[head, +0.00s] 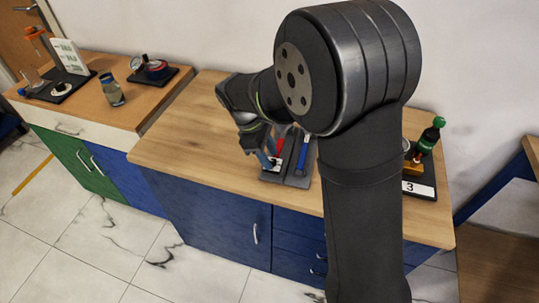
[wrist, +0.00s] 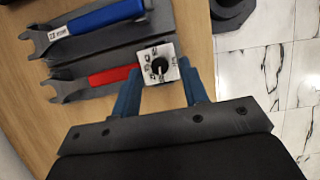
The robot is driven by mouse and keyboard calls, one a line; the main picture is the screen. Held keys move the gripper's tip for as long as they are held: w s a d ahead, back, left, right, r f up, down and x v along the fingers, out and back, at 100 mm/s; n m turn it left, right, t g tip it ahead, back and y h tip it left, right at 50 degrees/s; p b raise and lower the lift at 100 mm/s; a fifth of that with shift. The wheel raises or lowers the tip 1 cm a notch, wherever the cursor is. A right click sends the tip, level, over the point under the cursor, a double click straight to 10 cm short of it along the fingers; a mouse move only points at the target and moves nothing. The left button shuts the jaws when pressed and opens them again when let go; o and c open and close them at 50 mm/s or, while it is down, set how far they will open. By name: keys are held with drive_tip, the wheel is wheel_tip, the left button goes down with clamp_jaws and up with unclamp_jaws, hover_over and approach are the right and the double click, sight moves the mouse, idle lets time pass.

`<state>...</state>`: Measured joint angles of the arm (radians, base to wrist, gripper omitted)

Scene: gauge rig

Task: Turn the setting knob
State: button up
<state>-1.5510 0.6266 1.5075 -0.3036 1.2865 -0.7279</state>
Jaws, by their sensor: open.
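The setting knob (wrist: 159,66) is a small black dial with a pointer on a square white plate (wrist: 174,78) with printed marks, at the right end of the red-handled wrench (wrist: 110,76) in the wrist view. My gripper (wrist: 160,70) is open, with one blue finger on either side of the plate. No contact between the fingers and the knob shows. In the head view my gripper (head: 268,158) is low over the dark tray (head: 299,181), and the knob is too small to make out there.
A blue-handled wrench (wrist: 102,18) lies beside the red one. A dark stand with a green-capped bottle (head: 430,136) is on the counter's right. Bare wood (head: 190,128) lies left of the tray.

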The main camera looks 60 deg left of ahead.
drive_tip(key=shift+w+d+f, duration=0.1)
drive_tip(key=shift+f, duration=0.25)
drive_tip(key=shift+c, duration=0.4)
clamp_jaws()
